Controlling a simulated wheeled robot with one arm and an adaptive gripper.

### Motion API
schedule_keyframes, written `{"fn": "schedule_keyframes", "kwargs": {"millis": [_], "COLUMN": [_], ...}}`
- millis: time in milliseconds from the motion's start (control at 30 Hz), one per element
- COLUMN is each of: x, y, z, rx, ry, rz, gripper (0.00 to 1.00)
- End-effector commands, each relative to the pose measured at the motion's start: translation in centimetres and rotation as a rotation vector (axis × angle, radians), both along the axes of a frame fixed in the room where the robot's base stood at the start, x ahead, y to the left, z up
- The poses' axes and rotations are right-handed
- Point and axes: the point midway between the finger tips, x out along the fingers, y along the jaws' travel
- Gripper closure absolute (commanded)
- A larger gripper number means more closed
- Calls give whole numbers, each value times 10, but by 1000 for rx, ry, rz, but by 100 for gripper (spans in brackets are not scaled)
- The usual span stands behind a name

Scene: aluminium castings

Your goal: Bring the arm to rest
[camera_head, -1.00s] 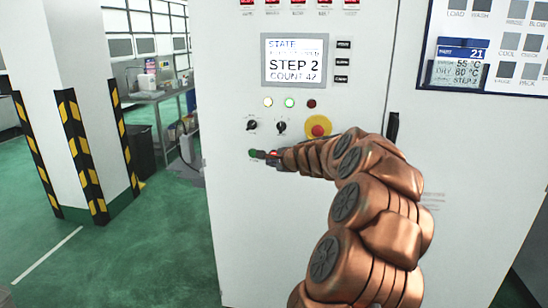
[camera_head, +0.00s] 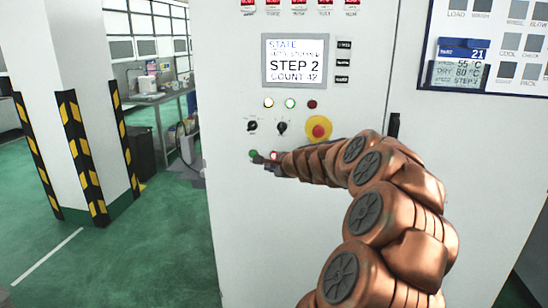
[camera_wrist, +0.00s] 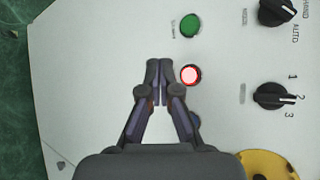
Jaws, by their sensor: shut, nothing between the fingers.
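My gripper (camera_head: 260,159) is in front of the white control cabinet (camera_head: 236,200), beside the green button (camera_head: 253,153) and the red button (camera_head: 274,155). In the wrist view, my gripper (camera_wrist: 159,66) is shut and empty, its two fingertips together. The lit red button (camera_wrist: 191,75) is just right of the fingertips, and the green button (camera_wrist: 190,25) is above and to the right. I cannot tell whether the fingertips touch the panel.
A yellow-ringed red emergency stop (camera_head: 318,129) and two black selector knobs (camera_head: 282,127) sit above my arm. A display (camera_head: 294,61) reads STEP 2, COUNT 42. A striped pillar (camera_head: 70,110) stands at the left. The green floor between pillar and cabinet is open.

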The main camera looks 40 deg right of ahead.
Motion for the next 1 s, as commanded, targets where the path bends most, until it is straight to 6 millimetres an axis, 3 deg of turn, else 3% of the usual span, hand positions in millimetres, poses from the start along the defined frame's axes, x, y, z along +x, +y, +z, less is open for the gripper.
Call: {"fn": "schedule_keyframes", "kwargs": {"millis": [333,467,567,767,867,1000], "x": [1,8,18,21,9,-24], "y": [2,28,73,197,257,335], "z": [0,5,9,8,2,-14], "rx": [-2,-25,-70,-193,-262,-365], "ry": [1,14,41,129,182,269], "rz": [5,71,183,502,668,909], "gripper": [100,100,100,100,100,100]}}
